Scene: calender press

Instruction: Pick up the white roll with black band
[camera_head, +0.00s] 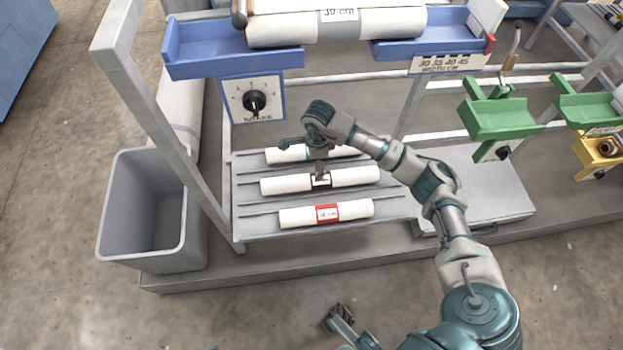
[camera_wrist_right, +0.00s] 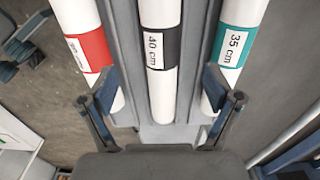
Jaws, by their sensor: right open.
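The white roll with black band (camera_head: 355,177) lies in the middle slot of the grey slatted rack. In the right wrist view the roll (camera_wrist_right: 162,95) runs through the centre, its black band labelled "40 cm". My right gripper (camera_head: 319,175) points down over its band and hides part of it. In the wrist view its open fingers (camera_wrist_right: 158,92) stand on either side of the roll, apart from it; their height relative to the roll is unclear. My left gripper (camera_head: 340,320) is low at the bottom edge, away from the rack; its jaw opening is unclear.
A red-banded roll (camera_head: 297,216) lies in the near slot and a teal-banded roll (camera_wrist_right: 231,45) in the far slot, both close beside the fingers. A grey bin (camera_head: 118,215) stands left of the rack. Blue cradles (camera_head: 235,60) holding a large roll (camera_head: 385,22) are above.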

